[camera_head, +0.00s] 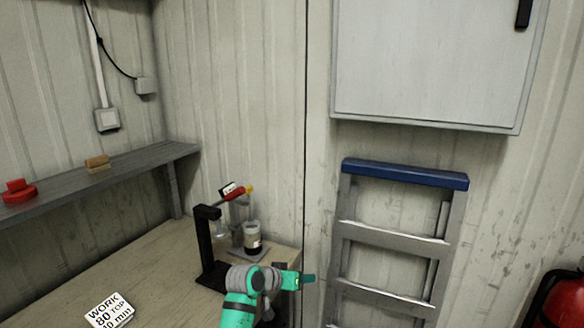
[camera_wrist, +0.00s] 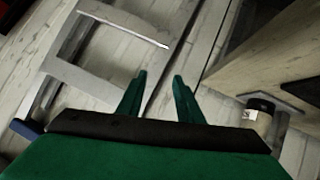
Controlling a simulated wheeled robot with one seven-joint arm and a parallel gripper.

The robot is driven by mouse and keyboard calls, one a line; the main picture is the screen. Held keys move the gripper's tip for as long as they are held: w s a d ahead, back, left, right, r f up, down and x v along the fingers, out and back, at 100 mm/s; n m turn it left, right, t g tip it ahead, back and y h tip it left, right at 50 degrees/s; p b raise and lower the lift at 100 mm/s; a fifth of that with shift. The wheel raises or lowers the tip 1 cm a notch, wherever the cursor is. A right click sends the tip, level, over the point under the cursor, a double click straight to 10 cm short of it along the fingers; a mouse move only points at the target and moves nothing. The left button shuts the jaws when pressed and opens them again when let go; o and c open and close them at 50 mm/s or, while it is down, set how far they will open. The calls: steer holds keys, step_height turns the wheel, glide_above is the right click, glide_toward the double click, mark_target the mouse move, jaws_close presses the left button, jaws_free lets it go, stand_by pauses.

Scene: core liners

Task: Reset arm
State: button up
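My gripper (camera_head: 307,278) is at the end of my green and grey arm, by the right edge of the wooden workbench (camera_head: 165,270), pointing right toward the wall. In the wrist view its two green fingers (camera_wrist: 160,85) stand apart with nothing between them. Beyond the fingertips are the pale wall and the grey step ladder (camera_wrist: 85,75). The gripper appears clear of both the ladder and the bench.
A black stand (camera_head: 206,245) and a jar with a dark band (camera_head: 252,238) stand on the bench close behind my arm. A blue-topped ladder (camera_head: 405,174) leans at the right. A white cabinet (camera_head: 425,65) hangs above. A red extinguisher (camera_head: 562,300) is far right. A sign (camera_head: 110,311) lies at the front.

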steer(key=s+d+f+n+t+y, duration=0.1)
steer(key=s+d+f+n+t, duration=0.2)
steer(key=s+f, duration=0.55)
steer(key=s+d+f+n+t, duration=0.1)
steer(key=s+d+f+n, duration=0.1)
steer(key=s+d+f, duration=0.5)
steer(key=s+a+f+n+t+y, duration=0.1)
steer(key=s+a+f, duration=0.15)
steer(key=s, duration=0.45)
steer(key=s+a+f+y, duration=0.1)
steer(key=s+f+y, duration=0.15)
steer(key=s, duration=0.35)
steer(key=s+a+f+n+t+y, duration=0.1)
steer(key=s+a+f, duration=0.1)
steer(key=s+f, duration=0.35)
steer(key=s+a+r+m, duration=0.1)
steer(key=s+r, duration=0.3)
steer(key=s, duration=0.4)
steer(key=s+a+r+m+y, duration=0.1)
steer(key=s+a+r, duration=0.2)
steer(key=s, duration=0.6)
steer(key=s+a+r+m+t+y, duration=0.1)
steer(key=s+a+r, duration=0.2)
steer(key=s+r, duration=0.3)
steer(key=v, duration=0.3)
steer(key=shift+s, duration=0.25)
